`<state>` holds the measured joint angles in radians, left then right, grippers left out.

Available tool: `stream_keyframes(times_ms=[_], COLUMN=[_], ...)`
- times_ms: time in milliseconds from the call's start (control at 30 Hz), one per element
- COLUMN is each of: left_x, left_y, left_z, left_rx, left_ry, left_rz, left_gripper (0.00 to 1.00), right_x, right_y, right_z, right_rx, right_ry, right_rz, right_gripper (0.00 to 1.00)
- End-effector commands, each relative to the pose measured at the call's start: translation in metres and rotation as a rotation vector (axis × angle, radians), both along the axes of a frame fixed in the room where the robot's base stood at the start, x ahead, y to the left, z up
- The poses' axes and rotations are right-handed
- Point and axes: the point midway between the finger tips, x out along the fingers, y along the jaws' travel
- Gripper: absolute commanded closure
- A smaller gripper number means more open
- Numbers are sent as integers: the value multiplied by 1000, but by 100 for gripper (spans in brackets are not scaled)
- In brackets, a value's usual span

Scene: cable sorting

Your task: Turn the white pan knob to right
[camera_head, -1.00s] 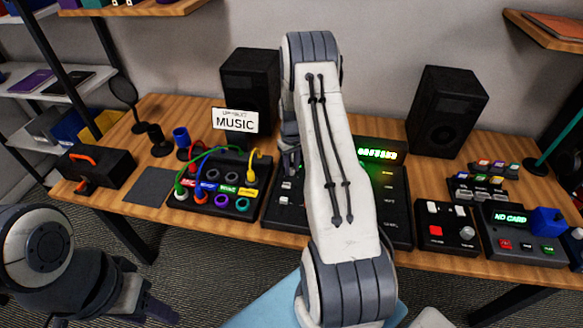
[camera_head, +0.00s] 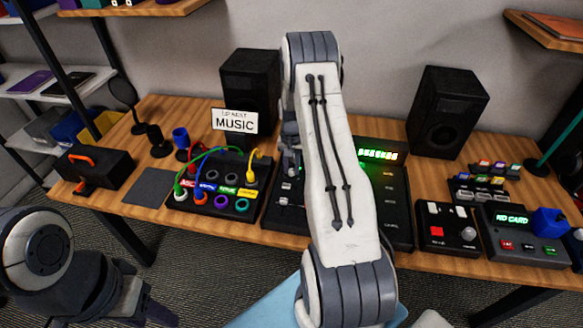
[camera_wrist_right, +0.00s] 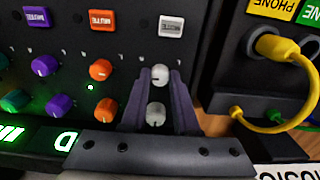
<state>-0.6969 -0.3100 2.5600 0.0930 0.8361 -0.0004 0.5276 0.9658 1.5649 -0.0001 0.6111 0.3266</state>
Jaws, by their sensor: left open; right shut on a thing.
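The mixer (camera_head: 396,207) is a black console in the middle of the table, largely covered by my right arm in the head view. In the right wrist view, a white knob (camera_wrist_right: 160,75) sits between the fingertips of my right gripper (camera_wrist_right: 160,86), which is shut on it. A second white knob (camera_wrist_right: 156,113) lies between the fingers, nearer the palm. I cannot read which of them is the pan knob. A white label button (camera_wrist_right: 171,27) is in line with them. My left gripper (camera_head: 148,312) is open and empty at the lower left, off the table.
Purple (camera_wrist_right: 45,65) and orange (camera_wrist_right: 100,69) knobs stand beside the white ones. A patch box (camera_head: 214,190) with coloured cables is left of the mixer; its yellow cable (camera_wrist_right: 285,47) is near my right gripper. Two speakers (camera_head: 446,112) stand behind. A small switch box (camera_head: 446,228) is to the right.

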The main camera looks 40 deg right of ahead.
Motion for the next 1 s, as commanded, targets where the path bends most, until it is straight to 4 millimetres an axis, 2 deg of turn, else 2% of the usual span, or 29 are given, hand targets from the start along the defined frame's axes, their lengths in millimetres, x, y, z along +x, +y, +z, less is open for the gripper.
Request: stream_keyframes(times_ms=[533,567,600,633,1000], left_x=[0,0,0,0,0], left_y=[0,0,0,0,0], left_z=[0,0,0,0,-1], left_rx=[0,0,0,0,0], left_ry=[0,0,0,0,0], left_rz=[0,0,0,0,0], left_gripper=[50,50,50,50,50], right_x=[0,0,0,0,1], right_y=[0,0,0,0,0], right_z=[1,1,1,1,3], right_rx=[-1,-1,-1,-1,-1], right_ry=[-1,-1,-1,-1,-2], right_rz=[-27,-27,-27,-27,-25], right_gripper=[100,68,52,41,41])
